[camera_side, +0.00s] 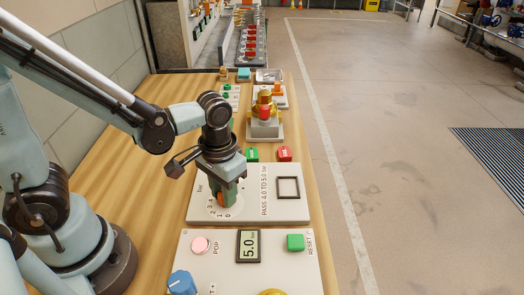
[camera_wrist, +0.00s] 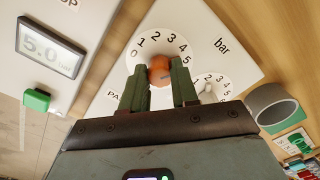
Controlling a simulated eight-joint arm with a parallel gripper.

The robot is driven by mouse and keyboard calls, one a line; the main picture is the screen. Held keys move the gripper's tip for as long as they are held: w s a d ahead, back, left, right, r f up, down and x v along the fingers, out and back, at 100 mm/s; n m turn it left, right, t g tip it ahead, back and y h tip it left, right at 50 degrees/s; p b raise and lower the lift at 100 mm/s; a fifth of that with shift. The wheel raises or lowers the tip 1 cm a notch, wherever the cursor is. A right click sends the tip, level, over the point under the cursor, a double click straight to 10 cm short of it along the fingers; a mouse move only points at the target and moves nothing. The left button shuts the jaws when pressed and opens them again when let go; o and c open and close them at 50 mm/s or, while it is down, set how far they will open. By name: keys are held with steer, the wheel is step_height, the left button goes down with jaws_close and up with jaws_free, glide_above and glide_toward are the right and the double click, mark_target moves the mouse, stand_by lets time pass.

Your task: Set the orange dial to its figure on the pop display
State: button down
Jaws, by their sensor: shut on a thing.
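The orange dial (camera_wrist: 159,70) sits on a white plate inside a printed scale with figures from 0 upward, marked bar. My gripper (camera_wrist: 159,86) is shut on it, with one green finger on each side. The dial's pointer is not clear to me, and part of the scale is hidden behind the fingers. In the side view my gripper (camera_side: 224,193) points down at the scale on the panel marked PASS 4.0 TO 5.0 bar and mostly hides the dial. The pop display (camera_side: 248,246) reads 5.0; it also shows at left in the wrist view (camera_wrist: 50,50).
A pink POP button (camera_side: 200,244), a green RESET button (camera_side: 296,242) and a blue knob (camera_side: 181,284) are on the near panel. Green (camera_side: 252,154) and red (camera_side: 285,153) buttons and a brass valve (camera_side: 265,102) stand beyond. A smaller scale (camera_wrist: 225,84) lies beside the dial.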

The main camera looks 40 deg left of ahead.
steer(key=shift+m, duration=1.2)
steer(key=c, duration=0.8)
jaws_free()
steer(key=shift+c, duration=0.2)
step_height(320, 180, up, 12)
steer(key=w+a+f+n+t, duration=0.1)
steer(key=a+t, duration=0.5)
steer(key=t, duration=0.1)
steer(key=shift+w+f+n, duration=0.15)
steer(key=shift+w+n, duration=0.15)
steer(key=shift+w, duration=0.1)
